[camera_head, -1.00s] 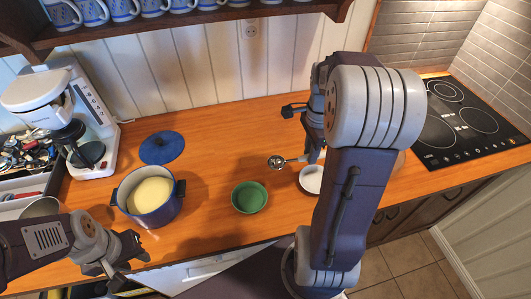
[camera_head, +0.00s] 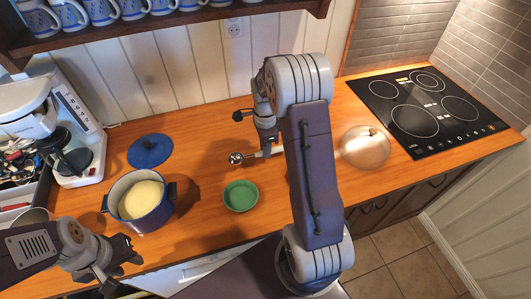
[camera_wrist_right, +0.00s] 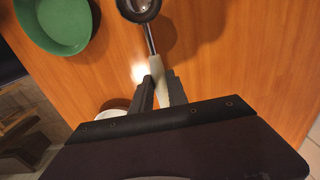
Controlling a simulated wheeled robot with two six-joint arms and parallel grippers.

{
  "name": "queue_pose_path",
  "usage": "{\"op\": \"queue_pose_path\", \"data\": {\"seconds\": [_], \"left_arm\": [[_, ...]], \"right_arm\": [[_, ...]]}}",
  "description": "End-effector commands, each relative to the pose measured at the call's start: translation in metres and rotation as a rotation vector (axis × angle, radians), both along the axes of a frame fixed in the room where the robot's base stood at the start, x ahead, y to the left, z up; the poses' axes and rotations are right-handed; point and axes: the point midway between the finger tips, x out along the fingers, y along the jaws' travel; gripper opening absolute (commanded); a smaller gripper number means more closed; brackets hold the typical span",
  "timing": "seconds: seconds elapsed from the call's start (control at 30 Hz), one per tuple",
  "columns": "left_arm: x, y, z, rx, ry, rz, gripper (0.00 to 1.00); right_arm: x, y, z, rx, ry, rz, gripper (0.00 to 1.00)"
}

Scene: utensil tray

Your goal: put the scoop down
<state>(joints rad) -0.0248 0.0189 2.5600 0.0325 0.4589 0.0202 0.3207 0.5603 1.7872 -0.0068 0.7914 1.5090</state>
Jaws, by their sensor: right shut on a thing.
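The scoop has a round metal bowl (camera_head: 236,158) and a pale handle. My right gripper (camera_head: 270,150) is shut on the handle, just over the counter behind the green bowl (camera_head: 240,195). In the right wrist view, the scoop's handle (camera_wrist_right: 157,66) sits between the closed fingers (camera_wrist_right: 160,92), with its bowl pointing away at the top edge. I cannot tell whether the scoop touches the counter. My left gripper (camera_head: 122,268) is empty, fingers apart, at the counter's front left edge.
A blue pot (camera_head: 150,219) with yellow contents stands left of the green bowl, with a blue lid (camera_head: 150,150) behind it. A white dish (camera_wrist_right: 113,104) shows partly in the wrist view. A round lid (camera_head: 365,147) lies near the cooktop (camera_head: 430,110).

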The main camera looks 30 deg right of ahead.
Motion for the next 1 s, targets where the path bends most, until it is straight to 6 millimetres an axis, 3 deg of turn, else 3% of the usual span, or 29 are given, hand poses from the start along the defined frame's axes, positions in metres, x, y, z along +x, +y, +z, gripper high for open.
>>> {"op": "queue_pose_path", "data": {"seconds": [0.17, 0.53, 0.57, 0.6, 0.63, 1.0], "left_arm": [[0.000, 0.000, 0.002, 0.000, 0.000, 0.000, 0.36], [0.000, 0.000, -0.001, 0.000, 0.000, 0.000, 0.36], [0.000, 0.000, -0.001, 0.000, 0.000, 0.000, 0.36], [0.000, 0.000, 0.000, 0.000, 0.000, 0.000, 0.36], [0.000, 0.000, 0.000, 0.000, 0.000, 0.000, 0.36], [0.000, 0.000, 0.002, 0.000, 0.000, 0.000, 0.36]], "right_arm": [[-0.001, 0.000, -0.026, 0.001, 0.003, 0.000, 0.00], [-0.001, 0.000, -0.032, 0.001, 0.002, 0.000, 0.00], [-0.001, 0.000, -0.031, 0.001, 0.002, 0.001, 0.25], [-0.001, 0.000, -0.031, 0.001, 0.002, 0.001, 0.36], [-0.001, 0.000, -0.031, 0.001, 0.002, 0.001, 0.41], [0.000, 0.000, -0.022, -0.001, -0.002, 0.001, 0.41]]}}
